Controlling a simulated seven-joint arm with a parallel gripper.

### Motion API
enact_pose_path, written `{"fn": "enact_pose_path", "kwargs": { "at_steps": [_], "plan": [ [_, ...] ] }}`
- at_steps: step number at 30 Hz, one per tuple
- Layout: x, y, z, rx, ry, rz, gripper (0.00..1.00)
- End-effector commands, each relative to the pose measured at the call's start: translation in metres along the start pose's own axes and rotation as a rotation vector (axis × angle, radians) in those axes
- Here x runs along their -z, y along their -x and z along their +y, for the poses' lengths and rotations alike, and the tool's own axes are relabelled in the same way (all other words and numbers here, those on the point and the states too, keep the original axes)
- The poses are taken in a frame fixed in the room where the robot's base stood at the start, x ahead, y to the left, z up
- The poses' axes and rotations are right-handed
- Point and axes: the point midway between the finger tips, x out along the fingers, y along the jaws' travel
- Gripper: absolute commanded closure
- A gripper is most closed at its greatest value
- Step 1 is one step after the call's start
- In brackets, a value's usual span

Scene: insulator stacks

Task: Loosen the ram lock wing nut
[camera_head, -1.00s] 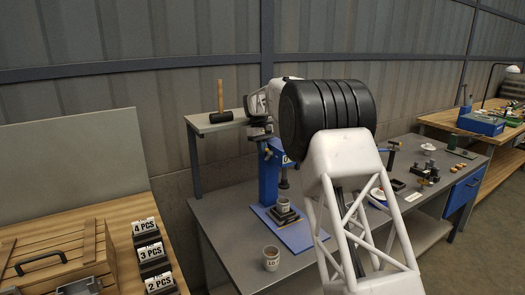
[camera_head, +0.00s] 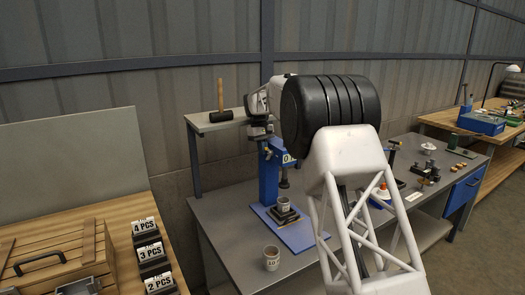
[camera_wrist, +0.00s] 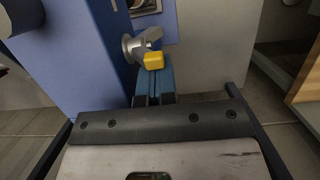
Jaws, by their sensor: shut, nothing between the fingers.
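The blue press (camera_head: 269,180) stands on the grey bench, and its blue side fills the upper left of the wrist view (camera_wrist: 85,45). A grey metal knob with a yellow-tipped wing (camera_wrist: 153,61), which looks like the wing nut, sticks out from the press side. My gripper (camera_wrist: 153,84) is shut and empty, with its blue fingertips just below the yellow tip. I cannot tell whether they touch it. In the head view my gripper (camera_head: 262,128) is by the press head, and the wing nut cannot be made out there. The dark ram (camera_head: 284,180) hangs above a small cup (camera_head: 283,204).
Another cup (camera_head: 271,258) stands at the bench front. A hammer (camera_head: 221,105) stands on the raised shelf (camera_head: 200,124) left of the press. Small parts lie on the bench right of my arm. A wooden crate (camera_head: 55,250) is at lower left.

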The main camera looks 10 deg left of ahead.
Motion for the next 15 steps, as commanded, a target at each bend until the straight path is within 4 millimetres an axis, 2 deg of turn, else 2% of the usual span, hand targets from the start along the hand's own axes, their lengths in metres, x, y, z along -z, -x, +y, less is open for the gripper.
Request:
{"fn": "enact_pose_path", "kwargs": {
  "at_steps": [1, 5, 15],
  "plan": [
    [-0.015, 0.009, 0.006, 0.004, -0.009, -0.021, 1.0],
    [-0.013, 0.017, 0.006, 0.003, -0.009, -0.018, 1.0],
    [-0.003, 0.055, 0.004, 0.0, -0.004, -0.006, 1.0]
  ]
}}
